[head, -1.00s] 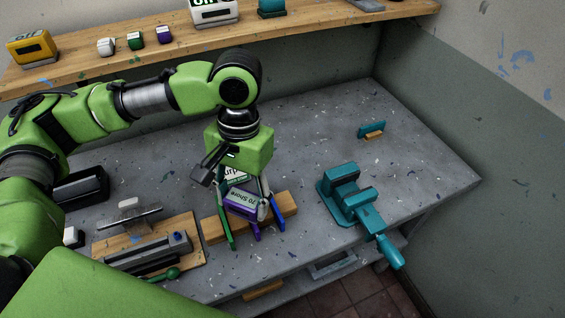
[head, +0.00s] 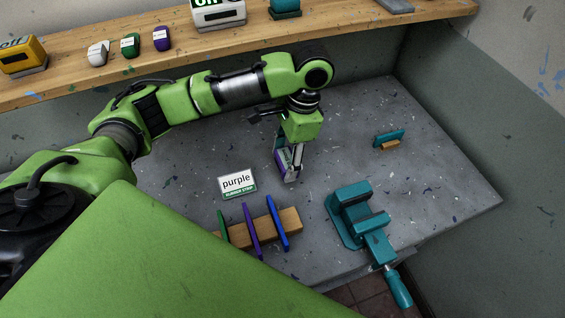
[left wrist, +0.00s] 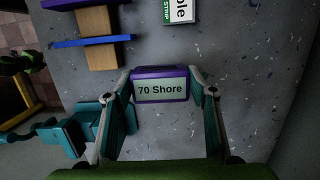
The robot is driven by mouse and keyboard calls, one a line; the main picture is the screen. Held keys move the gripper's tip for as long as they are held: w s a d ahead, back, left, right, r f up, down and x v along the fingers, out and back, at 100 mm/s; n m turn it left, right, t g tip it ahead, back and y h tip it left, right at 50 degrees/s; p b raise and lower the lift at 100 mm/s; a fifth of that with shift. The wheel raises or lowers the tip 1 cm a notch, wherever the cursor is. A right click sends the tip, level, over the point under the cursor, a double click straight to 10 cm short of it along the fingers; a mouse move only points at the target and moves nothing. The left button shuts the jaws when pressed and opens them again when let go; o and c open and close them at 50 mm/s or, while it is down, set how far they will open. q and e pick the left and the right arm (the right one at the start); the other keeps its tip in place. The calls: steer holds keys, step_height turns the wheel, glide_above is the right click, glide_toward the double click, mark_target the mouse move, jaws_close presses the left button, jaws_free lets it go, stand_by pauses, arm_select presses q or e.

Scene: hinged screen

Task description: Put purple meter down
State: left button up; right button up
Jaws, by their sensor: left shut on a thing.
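The purple meter (head: 283,164) is between the fingers of my left gripper (head: 291,167), over the middle of the grey bench. In the left wrist view the meter's display (left wrist: 160,89) reads "70 Shore", and a finger of my left gripper (left wrist: 161,92) presses on each side. The meter is at or close to the bench surface; I cannot tell whether it touches. A white and green card (head: 238,182) reading "purple" lies left of the gripper. My right gripper is not in view.
A wooden block (head: 290,220) with green, purple and blue strips stands in front. A teal vise (head: 357,216) is to the right, with a small teal and wood item (head: 389,139) behind it. A wooden shelf (head: 200,47) runs along the back. Bench between is clear.

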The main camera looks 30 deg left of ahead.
mark_target(286, 150)
arm_select(q)
steer(key=shift+w+a+f, duration=0.35)
steer(key=shift+w+f, duration=0.1)
steer(key=shift+f, duration=0.15)
steer(key=shift+w+a+f, duration=0.3)
steer(key=shift+w+f, duration=0.15)
steer(key=shift+f, duration=0.15)
steer(key=shift+w+a+f+p, duration=0.1)
steer(key=shift+a+f+p, duration=0.15)
steer(key=shift+f+p, duration=0.05)
step_height(286, 150, down, 3)
steer(key=shift+w+a+f+p, duration=0.1)
steer(key=shift+w+p, duration=0.05)
steer(key=shift+p, duration=0.55)
steer(key=shift+f, duration=0.1)
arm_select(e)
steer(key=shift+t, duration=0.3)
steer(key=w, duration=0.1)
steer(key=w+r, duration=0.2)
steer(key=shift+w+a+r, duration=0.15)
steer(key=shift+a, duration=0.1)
arm_select(q)
steer(key=o, duration=0.9)
steer(key=shift+f, duration=0.15)
steer(key=shift+c, duration=0.2)
steer(key=o, duration=0.3)
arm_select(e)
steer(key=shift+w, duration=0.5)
